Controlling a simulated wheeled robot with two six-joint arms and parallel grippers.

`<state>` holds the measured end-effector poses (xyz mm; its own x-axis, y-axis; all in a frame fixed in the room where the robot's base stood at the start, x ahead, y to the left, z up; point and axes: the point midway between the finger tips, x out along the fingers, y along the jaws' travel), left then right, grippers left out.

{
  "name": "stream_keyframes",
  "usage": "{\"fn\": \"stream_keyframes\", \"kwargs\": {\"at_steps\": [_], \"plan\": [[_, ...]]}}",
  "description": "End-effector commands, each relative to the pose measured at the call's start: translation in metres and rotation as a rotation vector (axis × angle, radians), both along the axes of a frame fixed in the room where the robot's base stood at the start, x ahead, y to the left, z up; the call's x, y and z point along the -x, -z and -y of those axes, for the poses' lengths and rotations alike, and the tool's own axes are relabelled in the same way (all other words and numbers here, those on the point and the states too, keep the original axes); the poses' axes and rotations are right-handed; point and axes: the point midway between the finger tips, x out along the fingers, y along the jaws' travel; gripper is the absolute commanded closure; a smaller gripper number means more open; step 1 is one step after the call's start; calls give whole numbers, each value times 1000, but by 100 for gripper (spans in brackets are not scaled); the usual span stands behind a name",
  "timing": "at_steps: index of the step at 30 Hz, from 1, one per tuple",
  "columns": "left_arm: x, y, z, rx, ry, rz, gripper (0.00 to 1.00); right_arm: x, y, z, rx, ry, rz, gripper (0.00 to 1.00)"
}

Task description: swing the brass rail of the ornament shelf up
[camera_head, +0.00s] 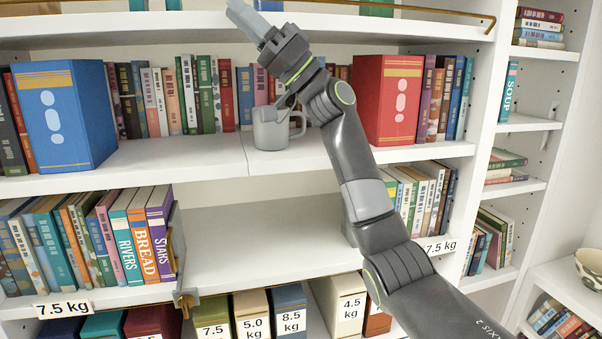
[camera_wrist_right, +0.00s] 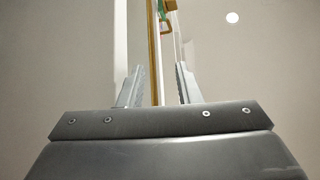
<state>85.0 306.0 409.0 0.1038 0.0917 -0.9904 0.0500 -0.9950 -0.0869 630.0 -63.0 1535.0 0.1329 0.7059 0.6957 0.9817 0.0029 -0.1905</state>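The brass rail (camera_head: 440,12) runs along the front of the top shelf (camera_head: 400,30) at the upper edge of the head view. Its right end bends down near the shelf's right side. My right gripper (camera_head: 236,8) reaches up from the lower right to the top edge of the head view, close to the rail's line. In the right wrist view, the rail (camera_wrist_right: 154,50) runs upright between the two fingers of my right gripper (camera_wrist_right: 157,85). The fingers are apart, with gaps on both sides of the rail. My left gripper is not in view.
A grey mug (camera_head: 270,132) stands just behind my right arm on the shelf below. A blue box-like book (camera_head: 62,118) and a red one (camera_head: 392,100) flank that shelf. Weight-labelled books (camera_head: 251,315) fill the lowest row. The middle shelf (camera_head: 255,245) has bare room.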

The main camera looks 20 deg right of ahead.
Motion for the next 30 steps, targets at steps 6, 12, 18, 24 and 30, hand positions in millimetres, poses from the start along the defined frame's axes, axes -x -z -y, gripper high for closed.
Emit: {"fn": "stream_keyframes", "kwargs": {"at_steps": [6, 12, 18, 24, 30], "plan": [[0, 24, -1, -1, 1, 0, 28, 6, 39, 35, 2, 6, -4, 69], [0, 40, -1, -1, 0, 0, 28, 11, 67, 63, 3, 5, -4, 69], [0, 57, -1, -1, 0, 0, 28, 16, 95, 92, 3, 6, -6, 69], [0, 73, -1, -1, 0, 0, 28, 22, 123, 120, 4, 5, -6, 69], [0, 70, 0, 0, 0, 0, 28, 19, 155, 112, 67, 26, -21, 69]]}}
